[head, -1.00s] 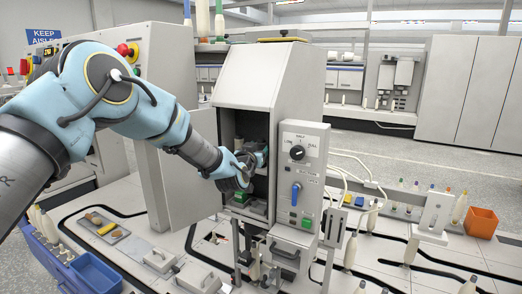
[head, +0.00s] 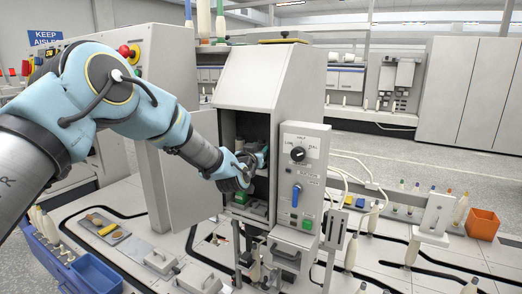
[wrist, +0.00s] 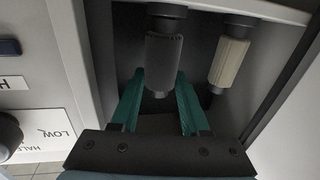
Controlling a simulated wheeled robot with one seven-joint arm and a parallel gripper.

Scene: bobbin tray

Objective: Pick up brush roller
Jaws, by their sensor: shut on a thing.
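A dark, ribbed roller (wrist: 163,62), which looks like the brush roller, hangs from a dark mount inside the open cabinet in the wrist view. My gripper (wrist: 160,85) has its two teal fingers on either side of this roller, shut on its lower part. A cream roller (wrist: 229,62) hangs beside it on the right, apart from the fingers. In the head view my gripper (head: 256,160) reaches into the cabinet opening, and the rollers are hidden there.
The grey cabinet (head: 258,80) has its door (head: 167,185) open on the left and a control panel (head: 302,150) on the right. The opening's walls are close around my gripper. A blue bin (head: 95,273) and an orange bin (head: 482,222) stand farther out.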

